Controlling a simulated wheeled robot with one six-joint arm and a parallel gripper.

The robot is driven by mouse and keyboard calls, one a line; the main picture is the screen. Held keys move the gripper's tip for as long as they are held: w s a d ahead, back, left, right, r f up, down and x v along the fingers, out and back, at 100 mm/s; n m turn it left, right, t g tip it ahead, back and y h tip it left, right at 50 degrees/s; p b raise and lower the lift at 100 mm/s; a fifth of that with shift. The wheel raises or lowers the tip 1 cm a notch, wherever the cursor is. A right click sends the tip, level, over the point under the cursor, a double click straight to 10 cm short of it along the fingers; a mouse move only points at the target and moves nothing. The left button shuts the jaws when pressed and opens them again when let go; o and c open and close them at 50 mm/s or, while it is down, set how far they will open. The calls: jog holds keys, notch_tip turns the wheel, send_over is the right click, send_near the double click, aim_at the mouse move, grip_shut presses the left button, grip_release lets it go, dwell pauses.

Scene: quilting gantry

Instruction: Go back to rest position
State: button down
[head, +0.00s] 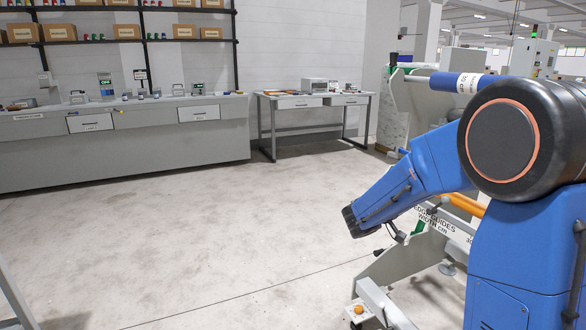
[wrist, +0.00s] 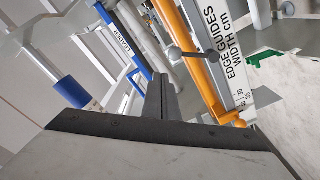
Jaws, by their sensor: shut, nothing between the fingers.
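My gripper (wrist: 162,97) shows in the wrist view as narrow dark fingers, closed together with nothing between them. In the head view my blue arm reaches down and left from the right side, and its dark end (head: 356,222) hangs over open floor in front of the gantry (head: 408,262). The fingers themselves are hard to make out there. In the wrist view the gripper points towards the gantry's orange bar (wrist: 190,60) and the ruler marked "EDGE GUIDES WIDTH cm" (wrist: 232,68). I cannot tell how far apart they are.
A blue bar marked "LEADER" (wrist: 122,42) lies left of the fingers in the wrist view. In the head view a long grey counter (head: 130,145) and a grey table (head: 318,100) stand along the back wall. The floor (head: 190,235) between is clear.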

jog(key=s+f+g+y, duration=0.2)
jog(key=s+g+y, duration=0.1)
jog(key=s, duration=0.9)
jog(key=s+f+g+y, duration=0.2)
jog(key=s+g+y, duration=0.15)
jog(key=s, duration=0.85)
jog(key=s+a+f+n+t+y, duration=0.1)
jog(key=s+a+f+t+y, duration=0.1)
jog(key=s+a+y, duration=0.3)
jog(key=s+a+f+n+t+y, duration=0.2)
jog(key=s+a+y, duration=0.3)
jog(key=s+a, duration=0.3)
jog(key=a, duration=0.3)
jog(key=shift+s+a+f, duration=0.25)
jog(key=shift+s+a, duration=0.15)
